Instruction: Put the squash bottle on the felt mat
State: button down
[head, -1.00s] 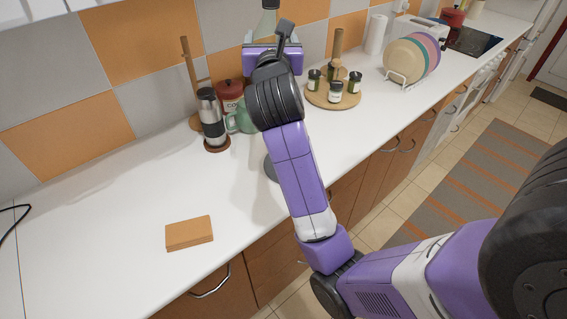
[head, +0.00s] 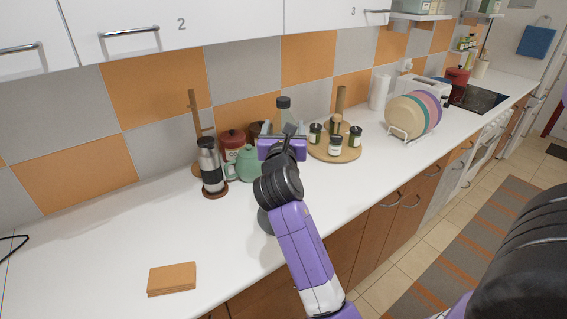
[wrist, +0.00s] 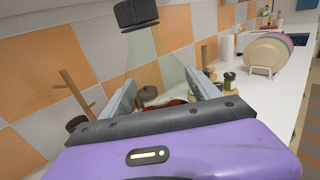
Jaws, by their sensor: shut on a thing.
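The squash bottle (head: 283,109) is clear, pale green, with a dark cap. My gripper (head: 283,132) is shut on it and holds it upright in the head view. In the wrist view the black cap and see-through body of the bottle (wrist: 160,50) stand between the two fingers. The bottle's lower part is hidden by my gripper, so its height above the counter is unclear. A grey round flat thing (head: 264,219), probably the felt mat, lies near the counter's front edge. My arm covers most of it.
Left of my gripper stand a green teapot (head: 244,164), a steel flask (head: 211,166) and a red canister (head: 232,141). To the right are a round wooden board (head: 348,153) with jars and a plate rack (head: 401,133). An orange block (head: 172,278) lies front left, with clear counter around it.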

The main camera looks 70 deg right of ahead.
notch_tip(320, 180, down, 10)
jog(key=shift+r+b, duration=0.1)
jog(key=shift+b, duration=0.55)
jog(key=shift+c, duration=0.8)
grip_release()
jog(key=shift+f, duration=0.3)
jog(key=shift+r, duration=0.1)
jog(key=b+v, duration=0.2)
jog(key=v, duration=1)
